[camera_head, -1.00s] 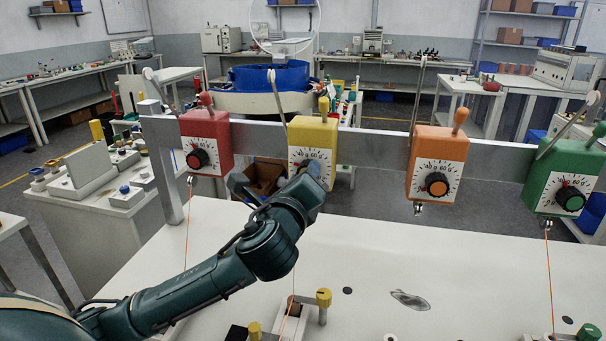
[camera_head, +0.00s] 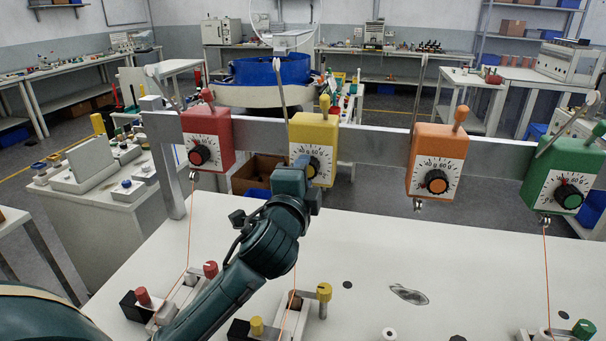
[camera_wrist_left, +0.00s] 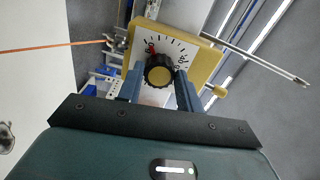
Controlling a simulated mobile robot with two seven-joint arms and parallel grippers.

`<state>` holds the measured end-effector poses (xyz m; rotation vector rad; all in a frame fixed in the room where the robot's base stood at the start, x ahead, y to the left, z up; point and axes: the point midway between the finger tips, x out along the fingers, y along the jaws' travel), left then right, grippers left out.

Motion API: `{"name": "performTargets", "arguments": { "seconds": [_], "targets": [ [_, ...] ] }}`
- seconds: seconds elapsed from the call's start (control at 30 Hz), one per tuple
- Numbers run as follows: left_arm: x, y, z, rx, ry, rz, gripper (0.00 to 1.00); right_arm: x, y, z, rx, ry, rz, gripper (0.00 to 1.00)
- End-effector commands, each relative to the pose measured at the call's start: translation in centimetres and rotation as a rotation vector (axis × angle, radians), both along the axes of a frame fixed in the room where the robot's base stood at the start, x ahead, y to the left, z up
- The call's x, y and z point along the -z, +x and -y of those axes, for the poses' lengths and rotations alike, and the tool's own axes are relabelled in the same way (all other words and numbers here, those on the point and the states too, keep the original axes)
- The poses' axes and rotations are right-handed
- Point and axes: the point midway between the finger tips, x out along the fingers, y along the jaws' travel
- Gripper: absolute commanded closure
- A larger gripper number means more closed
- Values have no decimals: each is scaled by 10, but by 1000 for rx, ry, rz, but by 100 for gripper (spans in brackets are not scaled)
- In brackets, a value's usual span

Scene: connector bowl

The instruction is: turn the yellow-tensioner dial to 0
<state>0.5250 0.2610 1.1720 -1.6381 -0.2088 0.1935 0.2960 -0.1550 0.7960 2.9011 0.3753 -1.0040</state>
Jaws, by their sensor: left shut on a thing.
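The yellow tensioner (camera_head: 316,133) hangs on the grey rail with a white scale on its face. Its black dial with a yellow cap (camera_head: 314,166) is partly hidden by my left gripper (camera_head: 303,172) in the head view. In the left wrist view the dial (camera_wrist_left: 159,73) sits between the two blue fingers of my left gripper (camera_wrist_left: 159,85), which is shut on it. A red mark shows on the scale beside the dial; the exact reading is too small to tell. My right gripper is not in view.
Red (camera_head: 205,137), orange (camera_head: 437,162) and green (camera_head: 566,176) tensioners hang on the same rail (camera_head: 375,150). Orange threads run down to clamps on the white table (camera_head: 370,250). The table's middle right is mostly clear.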

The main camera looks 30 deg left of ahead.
Motion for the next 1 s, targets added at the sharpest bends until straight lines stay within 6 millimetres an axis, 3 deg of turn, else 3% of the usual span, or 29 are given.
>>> {"name": "performTargets", "arguments": {
  "seconds": [0.3,0.83,0.87,1.0],
  "targets": [
    [0,0,0,0,-112,29,87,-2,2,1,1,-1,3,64],
    [0,0,0,0,-132,35,87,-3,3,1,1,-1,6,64],
    [0,0,0,1,-132,35,63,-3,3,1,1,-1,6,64],
    [0,0,0,1,-131,35,51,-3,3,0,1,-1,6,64]
  ]
}}
